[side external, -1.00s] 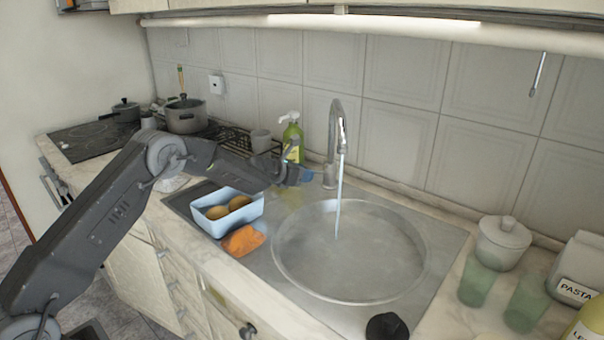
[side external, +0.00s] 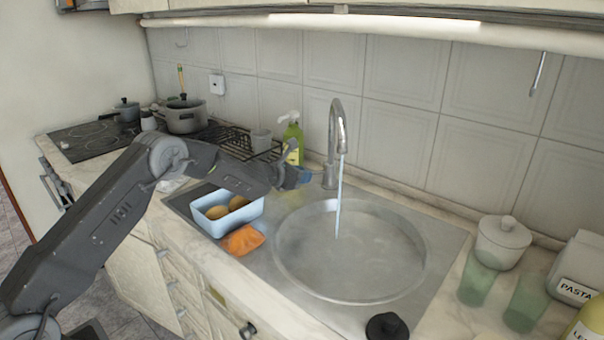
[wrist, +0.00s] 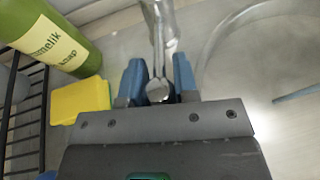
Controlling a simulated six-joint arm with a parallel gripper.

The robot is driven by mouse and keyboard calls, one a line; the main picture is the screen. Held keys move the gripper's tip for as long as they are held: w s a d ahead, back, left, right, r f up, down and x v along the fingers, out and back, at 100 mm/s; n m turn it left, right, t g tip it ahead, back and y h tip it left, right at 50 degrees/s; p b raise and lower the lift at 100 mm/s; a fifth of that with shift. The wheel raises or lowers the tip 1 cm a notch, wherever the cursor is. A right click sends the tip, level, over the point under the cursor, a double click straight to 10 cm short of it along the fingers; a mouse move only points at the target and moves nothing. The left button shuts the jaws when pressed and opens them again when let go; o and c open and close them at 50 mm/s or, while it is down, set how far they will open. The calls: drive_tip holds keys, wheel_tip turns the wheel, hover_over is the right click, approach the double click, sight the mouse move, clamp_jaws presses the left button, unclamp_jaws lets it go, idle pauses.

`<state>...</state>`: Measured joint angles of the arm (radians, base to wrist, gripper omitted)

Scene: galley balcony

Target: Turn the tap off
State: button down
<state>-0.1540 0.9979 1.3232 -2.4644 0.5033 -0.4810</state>
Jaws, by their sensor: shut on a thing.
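The tap (side external: 336,130) is a tall chrome gooseneck behind the round sink (side external: 290,262). A stream of water (side external: 338,200) runs from its spout into the sink. My gripper (side external: 306,175) is at the left of the tap's base. In the wrist view its two blue fingers (wrist: 157,82) are shut on the tap's lever (wrist: 158,88), a slim metal handle between them. The tap body (wrist: 160,12) shows just beyond the fingers. In the side view the lever is hidden by my gripper.
A green soap bottle (side external: 293,142) stands close behind my gripper, with a yellow sponge (wrist: 80,100) beside it in the wrist view. A blue container (side external: 222,226) with brown round items and an orange cloth (side external: 242,240) lie left of the sink. A dish rack (side external: 235,140) is further back.

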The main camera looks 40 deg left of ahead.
drive_tip(key=shift+f+t, duration=0.4)
drive_tip(key=c, duration=1.2)
unclamp_jaws()
drive_tip(key=shift+o, duration=0.2)
drive_tip(key=shift+s, duration=0.1)
drive_tip(key=shift+s+a+r, duration=0.1)
drive_tip(key=shift+s+r, duration=0.1)
drive_tip(key=shift+s, duration=0.25)
drive_tip(key=shift+v, duration=1.15)
wheel_tip(320, 180, up, 7)
drive_tip(key=shift+w, duration=0.15)
